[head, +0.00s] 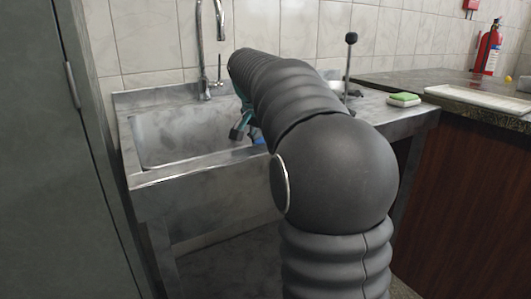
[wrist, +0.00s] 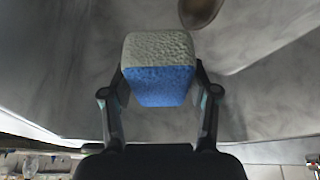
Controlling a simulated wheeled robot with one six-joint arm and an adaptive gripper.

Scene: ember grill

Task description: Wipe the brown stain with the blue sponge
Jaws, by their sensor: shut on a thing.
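The blue sponge (wrist: 160,85), with a pale grey-white layer on one side, is held between the two fingers of my gripper (wrist: 160,92) in the wrist view. My gripper is shut on it. A brown stain (wrist: 200,12) shows at the top edge of the wrist view on a grey metal surface, above and right of the sponge in the picture and apart from it. In the head view my arm hides most of my gripper (head: 240,131); a bit of blue (head: 257,139) shows beside it over the sink's front edge. The stain is hidden in the head view.
The steel sink (head: 190,135) has a tall tap (head: 204,60) at its back. A green and white sponge (head: 404,99) lies on the right of the sink top. A white tray (head: 480,98) lies on the dark counter at right. A tall grey cabinet (head: 50,150) stands close at left.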

